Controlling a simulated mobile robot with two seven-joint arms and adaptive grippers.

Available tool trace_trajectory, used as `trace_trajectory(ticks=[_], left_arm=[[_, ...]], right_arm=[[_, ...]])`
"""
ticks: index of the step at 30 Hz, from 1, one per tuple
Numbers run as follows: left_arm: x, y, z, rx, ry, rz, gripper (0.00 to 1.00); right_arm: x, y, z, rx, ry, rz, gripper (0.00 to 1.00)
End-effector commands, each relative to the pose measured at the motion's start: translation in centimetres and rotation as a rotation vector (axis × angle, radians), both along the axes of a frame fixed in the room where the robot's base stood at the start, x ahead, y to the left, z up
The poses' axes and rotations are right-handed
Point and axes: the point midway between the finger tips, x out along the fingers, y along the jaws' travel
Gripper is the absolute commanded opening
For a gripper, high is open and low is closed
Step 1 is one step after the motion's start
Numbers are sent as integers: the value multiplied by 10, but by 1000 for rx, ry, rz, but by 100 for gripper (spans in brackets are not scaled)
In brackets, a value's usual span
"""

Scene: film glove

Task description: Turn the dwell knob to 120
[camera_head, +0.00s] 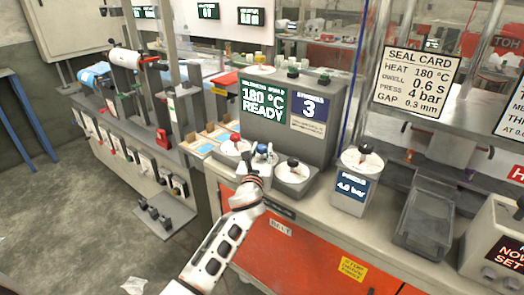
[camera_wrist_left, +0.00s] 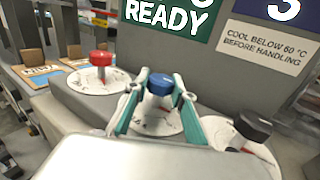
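A blue knob (camera_head: 263,149) stands on a white dial, between a red knob (camera_head: 235,138) and a black knob (camera_head: 292,163) at the foot of a grey machine. In the left wrist view the blue knob (camera_wrist_left: 160,84) sits between the tips of my left gripper (camera_wrist_left: 161,80), with no clear gap on either side. My left gripper (camera_head: 257,158) reaches it from the front in the head view. The blue knob's dial (camera_wrist_left: 152,122) is partly covered by the fingers, and its marks are too small to read. My right gripper is not in view.
The machine's green display (camera_head: 263,104) reads 180 °C READY. A seal card (camera_head: 416,80) lists dwell 0.6 s. Another black-knobbed unit (camera_head: 352,186) showing a bar value stands to the right, beside a grey tray (camera_head: 424,225). The neighbouring knobs are close on both sides.

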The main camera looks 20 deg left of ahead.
Motion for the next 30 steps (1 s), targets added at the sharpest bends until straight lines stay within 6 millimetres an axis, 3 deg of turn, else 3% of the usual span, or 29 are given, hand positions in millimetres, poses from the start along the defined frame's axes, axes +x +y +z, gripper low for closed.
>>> trace_trajectory(ticks=[8, 14, 22, 30], left_arm=[[0, 0, 1, 1, 0, -6, 3], [0, 2, 4, 5, 0, -56, 3], [0, 4, 4, 10, 2, -214, 3], [0, 3, -1, 6, 1, -398, 3]], right_arm=[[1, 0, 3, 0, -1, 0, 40], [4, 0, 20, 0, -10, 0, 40], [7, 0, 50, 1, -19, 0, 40], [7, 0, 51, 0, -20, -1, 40]])
